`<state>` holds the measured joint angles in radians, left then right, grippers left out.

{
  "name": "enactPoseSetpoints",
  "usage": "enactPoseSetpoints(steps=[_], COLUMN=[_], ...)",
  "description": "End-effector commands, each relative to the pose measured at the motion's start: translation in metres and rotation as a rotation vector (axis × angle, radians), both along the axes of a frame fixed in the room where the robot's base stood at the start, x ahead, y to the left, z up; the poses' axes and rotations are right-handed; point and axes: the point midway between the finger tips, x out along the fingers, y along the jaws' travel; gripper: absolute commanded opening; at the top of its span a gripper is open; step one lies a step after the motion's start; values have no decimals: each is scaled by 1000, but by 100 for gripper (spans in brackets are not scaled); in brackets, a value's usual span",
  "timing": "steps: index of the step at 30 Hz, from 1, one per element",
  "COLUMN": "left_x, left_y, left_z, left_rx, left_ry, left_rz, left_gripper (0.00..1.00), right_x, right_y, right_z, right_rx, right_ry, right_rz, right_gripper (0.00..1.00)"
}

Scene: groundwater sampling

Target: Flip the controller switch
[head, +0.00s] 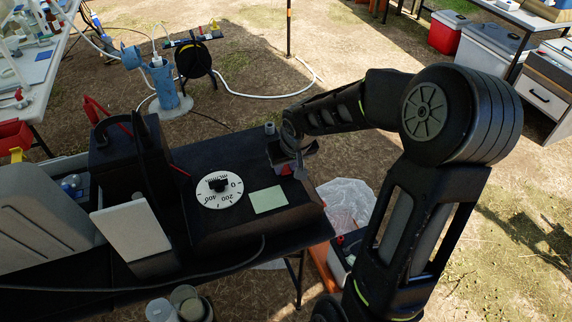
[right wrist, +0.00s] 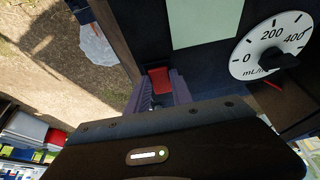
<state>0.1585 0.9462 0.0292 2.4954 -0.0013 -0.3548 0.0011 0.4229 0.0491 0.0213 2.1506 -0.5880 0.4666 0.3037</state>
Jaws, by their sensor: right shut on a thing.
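The controller is a black box (head: 225,228) on a dark table, with a white numbered dial (head: 210,199), a black knob and a pale green note (head: 268,199) on top. My right gripper (head: 290,168) is at the box's far right corner, past the note. In the right wrist view, a red switch (right wrist: 158,78) sits at the box's edge between the fingers (right wrist: 157,92), and the gripper is shut on it. The fingers hide part of the switch, so its position cannot be told. The dial (right wrist: 268,48) also shows there. My left gripper is not in view.
A grey case (head: 40,215) and a white panel (head: 133,232) stand left of the controller. A dark cable runs along the table's near edge. Clear containers (head: 185,300) stand at the front. A blue wellhead (head: 166,85) and hose reel (head: 194,60) are on the ground behind.

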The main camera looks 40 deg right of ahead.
Motion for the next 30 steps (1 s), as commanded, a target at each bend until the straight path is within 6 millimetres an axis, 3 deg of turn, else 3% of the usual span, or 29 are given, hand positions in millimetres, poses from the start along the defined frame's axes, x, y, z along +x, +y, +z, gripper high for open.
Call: enactPoseSetpoints(steps=[5,15,29,30], left_x=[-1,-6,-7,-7], left_y=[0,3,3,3], left_z=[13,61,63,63], left_rx=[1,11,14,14], left_ry=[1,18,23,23], left_rz=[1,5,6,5], left_gripper=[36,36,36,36], right_x=[2,11,12,12], right_y=[-1,-4,-4,-4], right_z=[5,9,5,5], right_rx=[12,95,120,120], right_ry=[38,305,381,381], right_rz=[-2,-1,-1,-1], right_gripper=[0,0,0,30])
